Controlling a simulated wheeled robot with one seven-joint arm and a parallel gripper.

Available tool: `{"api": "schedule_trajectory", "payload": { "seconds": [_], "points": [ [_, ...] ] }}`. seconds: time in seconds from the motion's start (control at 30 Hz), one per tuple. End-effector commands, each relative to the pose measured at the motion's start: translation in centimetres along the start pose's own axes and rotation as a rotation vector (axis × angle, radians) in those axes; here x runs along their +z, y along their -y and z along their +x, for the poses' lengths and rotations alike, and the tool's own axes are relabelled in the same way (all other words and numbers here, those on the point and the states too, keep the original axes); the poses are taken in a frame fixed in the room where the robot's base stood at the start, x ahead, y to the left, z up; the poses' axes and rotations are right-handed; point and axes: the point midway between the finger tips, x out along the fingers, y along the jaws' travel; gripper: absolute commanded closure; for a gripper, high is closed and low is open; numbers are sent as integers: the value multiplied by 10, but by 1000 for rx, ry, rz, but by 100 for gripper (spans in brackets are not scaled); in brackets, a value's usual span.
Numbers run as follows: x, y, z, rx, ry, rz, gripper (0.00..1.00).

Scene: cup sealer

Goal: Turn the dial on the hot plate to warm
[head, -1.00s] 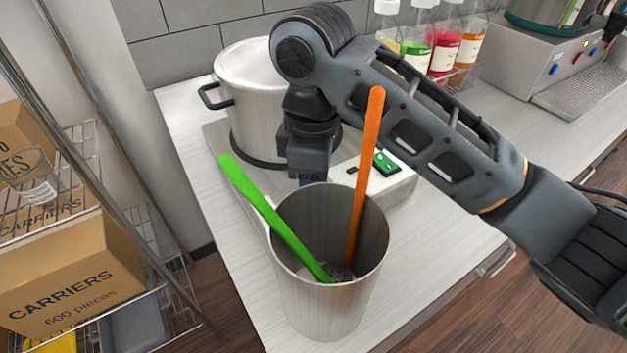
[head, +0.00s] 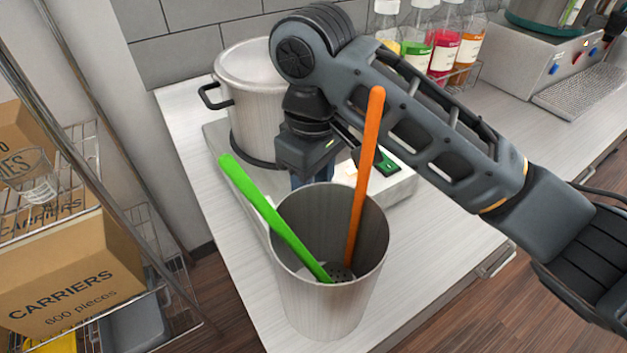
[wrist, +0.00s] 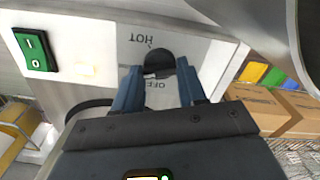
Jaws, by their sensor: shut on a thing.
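The hot plate (head: 402,188) is a white box on the counter, with the large metal pot (head: 255,105) on top. In the wrist view its front panel (wrist: 112,38) shows upside-down "HOT" and "OFF" marks. The black dial (wrist: 159,64) sits between these marks, partly covered by my fingers. My gripper (wrist: 160,84) is shut on the dial, one blue finger on each side. In the head view the dial and fingertips are hidden behind the metal canister and my arm. A green rocker switch (wrist: 36,50) is on the same panel.
A metal canister (head: 330,300) holding a green utensil (head: 270,215) and an orange utensil (head: 363,180) stands close in front of the hot plate. Bottles (head: 443,48) stand behind. Shelves with cardboard boxes (head: 75,270) are at left.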

Motion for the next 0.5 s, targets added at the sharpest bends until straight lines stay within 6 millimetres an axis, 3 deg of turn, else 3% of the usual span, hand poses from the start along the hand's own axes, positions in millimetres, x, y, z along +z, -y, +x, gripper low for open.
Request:
{"api": "schedule_trajectory", "payload": {
  "seconds": [0.3, 0.33, 0.5],
  "points": [
    [-1, 0, -2, 2, -7, 0, 90],
    [-1, 0, -2, 2, -7, 0, 57],
    [-1, 0, -2, 1, -5, 0, 41]
  ]
}}
